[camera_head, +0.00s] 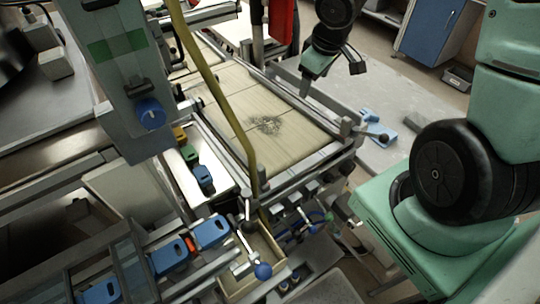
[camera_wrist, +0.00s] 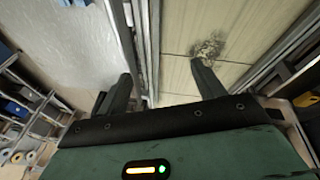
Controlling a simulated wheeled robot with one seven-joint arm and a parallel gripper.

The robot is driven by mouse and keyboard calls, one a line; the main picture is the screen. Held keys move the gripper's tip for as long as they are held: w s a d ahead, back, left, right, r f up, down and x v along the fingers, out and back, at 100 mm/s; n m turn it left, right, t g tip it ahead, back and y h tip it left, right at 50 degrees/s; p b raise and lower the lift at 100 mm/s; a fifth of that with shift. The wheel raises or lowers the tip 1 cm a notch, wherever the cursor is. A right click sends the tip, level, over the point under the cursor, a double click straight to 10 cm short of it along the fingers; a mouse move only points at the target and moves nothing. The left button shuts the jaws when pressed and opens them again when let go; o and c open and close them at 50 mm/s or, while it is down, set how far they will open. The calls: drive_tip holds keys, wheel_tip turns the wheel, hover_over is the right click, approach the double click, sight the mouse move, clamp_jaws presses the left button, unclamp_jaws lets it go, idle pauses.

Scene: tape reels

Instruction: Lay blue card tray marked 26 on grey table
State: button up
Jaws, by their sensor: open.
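A blue card tray (camera_head: 382,133) lies on the grey table (camera_head: 405,98), just right of the conveyor's edge. Its number is too small to read, so I cannot tell whether it is 26. My gripper (camera_head: 328,80) is open and empty above the conveyor's right edge, up and left of that blue piece. In the wrist view my gripper's two fingers (camera_wrist: 163,88) are spread with nothing between them. The grey table (camera_wrist: 65,45) shows there at the left, with a blue bit at the top edge. Other blue trays (camera_head: 212,231) sit on the rack at lower left, their marks unreadable.
A conveyor (camera_head: 235,95) with a dark smudge fills the middle. A white tray (camera_head: 225,182) beside it holds yellow, green and blue pieces. A yellow hose (camera_head: 215,85) crosses in front. A blue cabinet (camera_head: 433,30) stands at the back. Much of the grey table is bare.

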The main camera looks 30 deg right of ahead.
drive_tip(key=s+a+r+n+g, duration=0.1)
drive_tip(key=s+a+r, duration=0.2)
drive_tip(key=s+a, duration=0.7)
drive_tip(key=s+a+r+n+g+y, duration=0.1)
drive_tip(key=s+a+r+n+g, duration=0.1)
drive_tip(key=s+a, duration=0.8)
drive_tip(key=a+r, duration=0.1)
drive_tip(key=a, duration=0.3)
drive_tip(key=shift+r+n+y, duration=0.15)
drive_tip(key=shift+n+y, duration=0.15)
drive_tip(key=shift+s, duration=0.1)
